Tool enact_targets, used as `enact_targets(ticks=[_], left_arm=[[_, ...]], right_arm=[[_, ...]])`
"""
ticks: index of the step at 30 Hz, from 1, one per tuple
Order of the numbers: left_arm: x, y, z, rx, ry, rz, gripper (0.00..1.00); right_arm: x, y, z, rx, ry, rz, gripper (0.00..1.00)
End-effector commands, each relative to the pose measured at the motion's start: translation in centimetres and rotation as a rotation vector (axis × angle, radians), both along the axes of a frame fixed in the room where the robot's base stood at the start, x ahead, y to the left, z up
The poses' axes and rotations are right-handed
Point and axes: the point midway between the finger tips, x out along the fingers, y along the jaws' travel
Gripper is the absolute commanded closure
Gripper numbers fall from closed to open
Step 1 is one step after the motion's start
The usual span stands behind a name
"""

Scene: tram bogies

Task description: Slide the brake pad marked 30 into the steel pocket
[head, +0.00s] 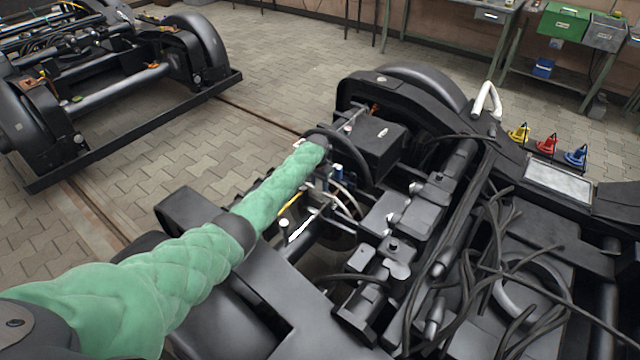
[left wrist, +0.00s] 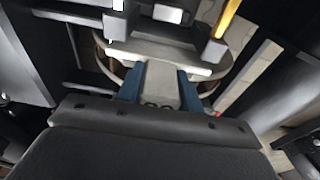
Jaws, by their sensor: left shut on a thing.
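My left gripper (left wrist: 160,82) shows its blue fingers in the left wrist view, shut on the grey tab of a wide, pale grey, curved piece (left wrist: 168,55). This looks like the brake pad, but no number 30 can be read. In the head view my left arm reaches into the middle bogie, and the gripper (head: 335,178) is small and partly hidden among its parts. Dark metal parts stand close ahead of the held piece. I cannot clearly make out the steel pocket or whether the piece touches it. My right gripper is not in view.
The black bogie (head: 285,310) surrounds the gripper with bars, boxes and loose cables (head: 500,250). A yellow bar (left wrist: 228,18) stands close beside the held piece. Yellow, red and blue items (head: 547,144) stand at right. Another bogie (head: 120,85) stands at upper left, with open paving between.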

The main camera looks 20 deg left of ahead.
Motion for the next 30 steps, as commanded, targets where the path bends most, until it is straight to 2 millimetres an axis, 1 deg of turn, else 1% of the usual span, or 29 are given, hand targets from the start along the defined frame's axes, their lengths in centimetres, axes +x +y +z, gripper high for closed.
enact_targets(ticks=[15, 30], left_arm=[[0.07, -0.02, 0.09, -0.001, -0.002, 0.0, 0.91], [0.09, -0.02, -0.79, -0.001, -0.002, 0.0, 0.91]], right_arm=[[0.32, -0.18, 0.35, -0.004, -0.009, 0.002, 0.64], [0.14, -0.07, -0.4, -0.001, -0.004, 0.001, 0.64]])
